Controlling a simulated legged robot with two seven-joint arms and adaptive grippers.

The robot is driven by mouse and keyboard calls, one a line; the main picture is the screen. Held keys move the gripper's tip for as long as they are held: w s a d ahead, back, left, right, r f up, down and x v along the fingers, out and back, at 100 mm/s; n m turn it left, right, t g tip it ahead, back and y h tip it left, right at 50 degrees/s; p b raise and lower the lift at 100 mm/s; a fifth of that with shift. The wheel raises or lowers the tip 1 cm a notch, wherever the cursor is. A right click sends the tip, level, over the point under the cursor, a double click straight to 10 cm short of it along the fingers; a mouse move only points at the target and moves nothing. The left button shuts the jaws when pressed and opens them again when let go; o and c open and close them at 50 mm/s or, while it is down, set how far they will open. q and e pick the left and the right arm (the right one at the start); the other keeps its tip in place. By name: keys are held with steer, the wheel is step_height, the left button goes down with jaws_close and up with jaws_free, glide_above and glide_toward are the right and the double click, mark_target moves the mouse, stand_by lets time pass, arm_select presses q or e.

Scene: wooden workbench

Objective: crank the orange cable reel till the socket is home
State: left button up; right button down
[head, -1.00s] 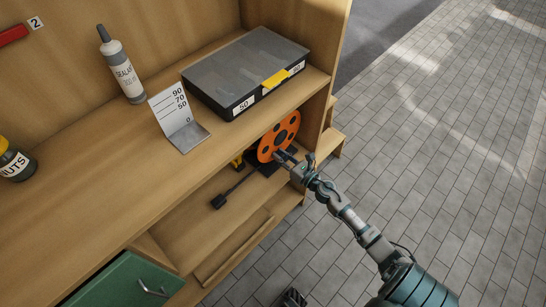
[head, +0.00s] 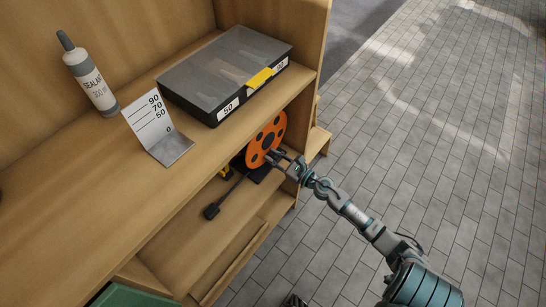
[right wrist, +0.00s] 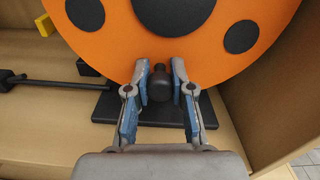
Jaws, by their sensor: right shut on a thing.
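The orange cable reel (head: 266,140) stands upright on a dark base under the workbench top. It also shows close up in the right wrist view (right wrist: 118,50). A black cable runs from the reel's base along the lower shelf to a small black socket (head: 211,211), which lies apart from the reel. My right gripper (head: 275,157) is at the reel's lower edge. In the right wrist view its fingers (right wrist: 160,88) are closed around the black crank knob (right wrist: 159,84) at the bottom of the disc. My left gripper is not in view.
A grey organizer box (head: 225,75), a scale card (head: 150,120) and a sealant bottle (head: 92,80) stand on the top above. A side panel (head: 318,50) closes the bench at the right. Floor to the right is clear.

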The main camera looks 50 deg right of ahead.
steer(key=shift+a+f, duration=0.1)
steer(key=shift+f, duration=0.15)
steer(key=c, duration=1)
jaws_free()
steer(key=shift+r, duration=0.1)
steer(key=s, duration=0.8)
steer(key=s+d, duration=0.1)
steer(key=s, duration=0.3)
steer(key=shift+d, duration=0.1)
